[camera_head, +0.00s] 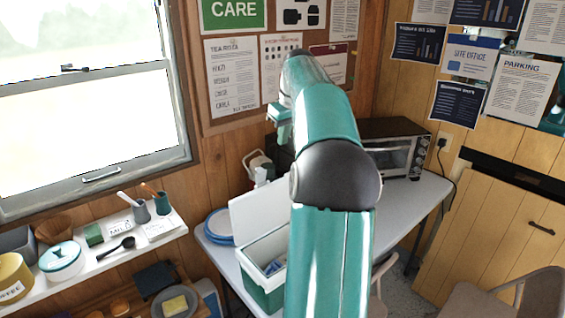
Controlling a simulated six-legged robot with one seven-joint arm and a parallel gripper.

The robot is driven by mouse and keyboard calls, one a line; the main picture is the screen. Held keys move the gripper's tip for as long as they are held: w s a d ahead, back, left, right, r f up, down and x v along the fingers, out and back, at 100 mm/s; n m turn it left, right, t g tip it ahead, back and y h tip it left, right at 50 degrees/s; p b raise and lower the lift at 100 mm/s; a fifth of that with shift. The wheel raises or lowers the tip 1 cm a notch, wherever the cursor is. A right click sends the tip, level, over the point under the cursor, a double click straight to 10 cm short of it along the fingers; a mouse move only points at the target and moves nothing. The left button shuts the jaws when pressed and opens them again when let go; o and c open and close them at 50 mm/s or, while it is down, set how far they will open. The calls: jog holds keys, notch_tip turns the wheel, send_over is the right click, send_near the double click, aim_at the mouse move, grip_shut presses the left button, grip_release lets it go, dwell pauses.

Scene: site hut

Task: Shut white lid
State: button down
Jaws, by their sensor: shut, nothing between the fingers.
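A white lid (254,209) stands raised along the back edge of a green and white cool box (262,291) on the table. The box is open, and something blue shows inside it. My teal arm rises through the middle of the view and covers the box's right side and part of the lid. My gripper (279,122) is up beyond the lid, in front of the wall board, shut and empty. It is small here and partly hidden by my arm. It looks apart from the lid.
The pale table (412,204) carries a toaster oven (393,150) at the back right and blue plates (218,226) left of the box. A crowded white shelf (105,263) runs under the window. Chairs (507,297) stand at lower right.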

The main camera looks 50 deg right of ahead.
jog(key=f, duration=0.6)
jog(key=s+f, duration=0.1)
jog(key=f, duration=0.2)
jog(key=shift+a+f, duration=0.1)
jog(key=shift+f, duration=0.1)
